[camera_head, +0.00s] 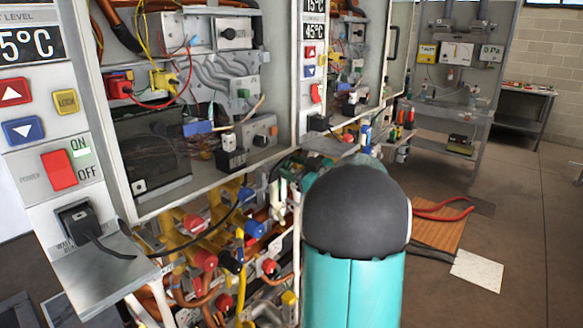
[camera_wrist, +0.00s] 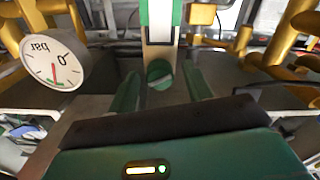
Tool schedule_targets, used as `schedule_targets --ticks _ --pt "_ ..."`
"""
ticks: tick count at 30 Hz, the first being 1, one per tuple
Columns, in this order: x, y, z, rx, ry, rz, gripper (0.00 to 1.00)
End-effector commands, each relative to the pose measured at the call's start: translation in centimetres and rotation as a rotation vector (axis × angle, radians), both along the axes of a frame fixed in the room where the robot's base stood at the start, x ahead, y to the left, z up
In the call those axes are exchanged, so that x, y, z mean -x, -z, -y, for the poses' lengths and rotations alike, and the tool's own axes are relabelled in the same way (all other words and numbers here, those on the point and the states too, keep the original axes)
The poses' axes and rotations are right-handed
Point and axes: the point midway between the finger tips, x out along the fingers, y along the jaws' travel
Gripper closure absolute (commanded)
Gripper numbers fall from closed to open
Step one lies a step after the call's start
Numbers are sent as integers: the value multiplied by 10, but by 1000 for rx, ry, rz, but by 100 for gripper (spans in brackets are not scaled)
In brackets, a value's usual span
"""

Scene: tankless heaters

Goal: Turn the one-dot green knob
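In the wrist view, my gripper (camera_wrist: 160,74) has its two green fingers spread apart, one on each side of the middle. A small round green piece with a pale diagonal band (camera_wrist: 159,76) shows between the fingertips. It looks like a green knob, but I cannot make out any dot on it. A green and white upright part (camera_wrist: 160,22) stands just above it in the picture. I cannot tell whether the fingers touch the green piece. In the head view, my teal and black arm covers the area in front of the pipes, and my gripper is hidden.
A round bar gauge (camera_wrist: 56,62) and yellow pipes (camera_wrist: 244,40) flank my gripper. In the head view, yellow pipes with red and blue knobs (camera_head: 254,229) crowd below the open heater cabinet (camera_head: 125,190). A grey shelf (camera_head: 95,275) juts out at left.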

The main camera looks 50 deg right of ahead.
Motion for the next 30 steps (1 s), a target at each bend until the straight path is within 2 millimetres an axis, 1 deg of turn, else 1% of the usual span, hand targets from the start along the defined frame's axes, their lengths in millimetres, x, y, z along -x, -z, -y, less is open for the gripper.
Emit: schedule_targets --ticks 5,8,10,14,21,24,27,30 --pt "1 0 0 0 0 0 50" --pt "8 0 1 0 2 0 50" --pt "17 0 2 0 2 0 50" --pt "42 0 5 -1 4 0 50" --pt "96 0 9 0 3 1 50" --pt "114 0 10 0 2 0 50" --pt "128 0 11 0 2 0 50" --pt "135 0 12 0 1 -1 50"
